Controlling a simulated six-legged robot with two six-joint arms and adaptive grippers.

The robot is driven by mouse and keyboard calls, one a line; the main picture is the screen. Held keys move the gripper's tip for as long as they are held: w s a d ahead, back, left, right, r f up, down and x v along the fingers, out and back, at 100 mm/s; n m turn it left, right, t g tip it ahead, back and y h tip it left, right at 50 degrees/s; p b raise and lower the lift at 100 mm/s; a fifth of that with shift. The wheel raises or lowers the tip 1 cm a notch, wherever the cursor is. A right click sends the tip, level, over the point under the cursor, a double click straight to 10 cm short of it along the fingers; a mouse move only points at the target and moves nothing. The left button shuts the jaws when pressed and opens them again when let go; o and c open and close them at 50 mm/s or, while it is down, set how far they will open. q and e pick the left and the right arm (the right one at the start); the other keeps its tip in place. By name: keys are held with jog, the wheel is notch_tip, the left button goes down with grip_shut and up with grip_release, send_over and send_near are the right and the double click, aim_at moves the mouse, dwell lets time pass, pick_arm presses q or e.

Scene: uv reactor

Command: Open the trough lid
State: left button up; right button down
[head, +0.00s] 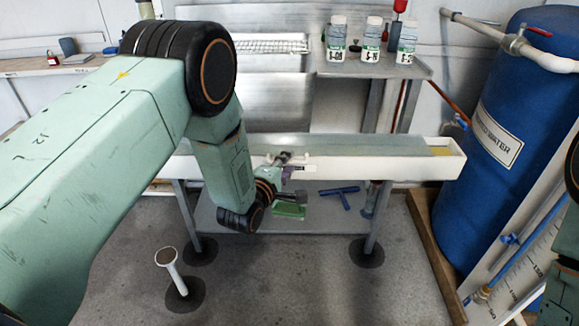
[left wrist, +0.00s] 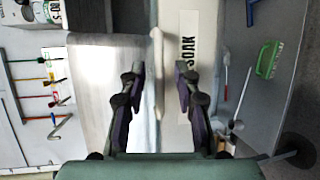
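The trough (head: 400,167) is a long white box on a metal stand, across the middle of the head view. A flat grey-green lid (head: 370,146) covers its top and looks shut. My left gripper (head: 285,160) is at the trough's front rim, left of the middle. In the left wrist view my left gripper (left wrist: 160,78) has its dark fingers apart. A pale upright strip or rim (left wrist: 157,60) shows between them; I cannot tell whether they touch it. A "SOAK" label (left wrist: 188,42) is on the trough beside the right finger. My right gripper is out of view.
Several labelled bottles (head: 371,40) stand on a shelf behind. A large blue tank (head: 510,110) stands at the right. A blue T-handled tool (head: 340,193) and a green item (head: 290,211) lie below the trough.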

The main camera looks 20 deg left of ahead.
pick_arm(q)
jog(key=shift+x, duration=0.85)
jog(key=shift+d, duration=0.1)
grip_shut()
